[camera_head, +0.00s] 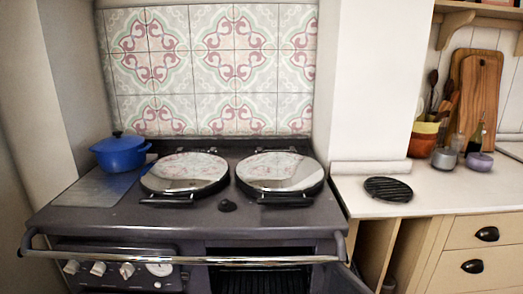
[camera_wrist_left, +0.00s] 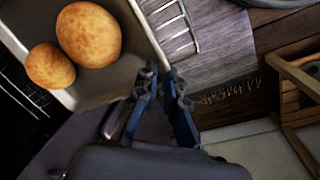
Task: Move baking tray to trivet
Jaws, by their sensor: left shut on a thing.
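The baking tray (camera_wrist_left: 104,84) shows in the left wrist view at the upper left, with two browned round pieces of food (camera_wrist_left: 88,34) in it. My left gripper (camera_wrist_left: 164,84) is shut on the tray's edge at its lower right corner. The far part of the tray is cut off by the frame. The trivet (camera_head: 388,189), a black round slatted piece, lies flat and bare on the white counter right of the stove in the head view. Neither gripper nor the tray shows in the head view.
The stove (camera_head: 110,218) has two lidded hotplates and a blue pot (camera_head: 121,152). An oven compartment (camera_head: 270,277) is open at its lower front. Bowls and jars (camera_head: 444,158) stand behind the trivet. Counter around the trivet is clear. A fringed rug (camera_wrist_left: 235,60) lies on the floor.

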